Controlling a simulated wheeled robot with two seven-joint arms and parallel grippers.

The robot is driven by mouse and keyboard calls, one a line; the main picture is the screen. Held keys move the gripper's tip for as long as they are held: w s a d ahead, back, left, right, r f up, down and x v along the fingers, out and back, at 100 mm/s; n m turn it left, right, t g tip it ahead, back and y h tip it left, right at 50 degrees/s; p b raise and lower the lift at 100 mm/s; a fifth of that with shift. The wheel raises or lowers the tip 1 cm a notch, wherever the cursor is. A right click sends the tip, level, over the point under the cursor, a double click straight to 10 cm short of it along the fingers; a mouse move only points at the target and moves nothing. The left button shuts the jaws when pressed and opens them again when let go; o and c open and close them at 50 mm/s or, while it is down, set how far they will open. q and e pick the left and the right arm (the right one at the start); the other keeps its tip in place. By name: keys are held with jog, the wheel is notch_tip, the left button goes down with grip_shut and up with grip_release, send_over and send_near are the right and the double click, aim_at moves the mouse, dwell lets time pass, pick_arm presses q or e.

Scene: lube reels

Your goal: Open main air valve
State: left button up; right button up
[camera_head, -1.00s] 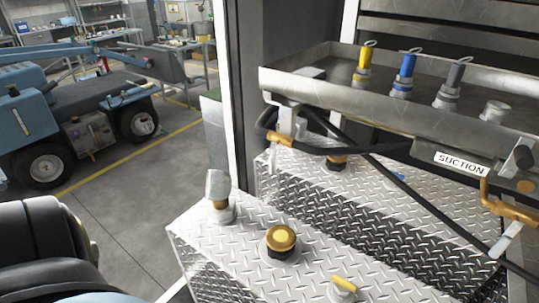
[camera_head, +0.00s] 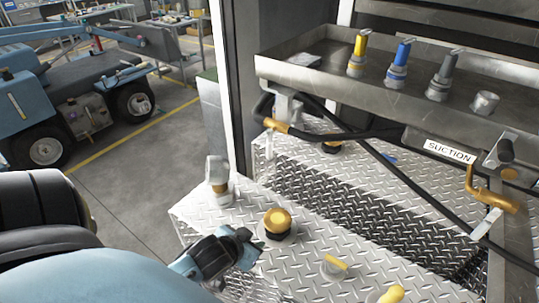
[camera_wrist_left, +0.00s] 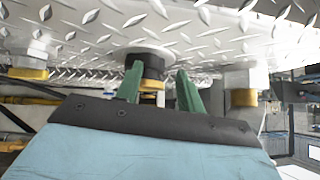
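Several valves and fittings sit on the diamond-plate top; none has a readable label marking it as the main air valve. A gold-capped round knob with a black base (camera_head: 277,222) stands near the plate's middle. A small yellow-handled valve (camera_head: 335,263) sits to its right and nearer me. A silver fitting with a brass base (camera_head: 218,178) stands at the far left corner. My left gripper (camera_head: 248,248) is just left of and nearer than the gold knob. In the left wrist view, its green fingers (camera_wrist_left: 158,70) are apart, with a black-and-gold fitting (camera_wrist_left: 152,72) showing between them. My right gripper is out of view.
A metal tray (camera_head: 300,85) with yellow, blue and grey nozzles overhangs the back right. Black hoses (camera_head: 380,170) and the SUCTION-labelled bracket (camera_head: 449,152) hang below it. Another yellow part (camera_head: 392,294) shows at the bottom edge. Open floor (camera_head: 130,175) lies left.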

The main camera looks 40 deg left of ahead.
pick_arm(q)
jog(key=w+a+r+t, duration=0.5)
jog(key=a, duration=0.3)
jog(key=m+t+h, duration=0.2)
jog(key=t+h, duration=0.2)
send_near(267, 149)
jog(key=w, duration=0.7)
jog(key=w+d, duration=0.1)
jog(key=w, duration=0.3)
jog(key=shift+d+f+p, duration=0.1)
jog(key=shift+p, duration=0.25)
grip_shut()
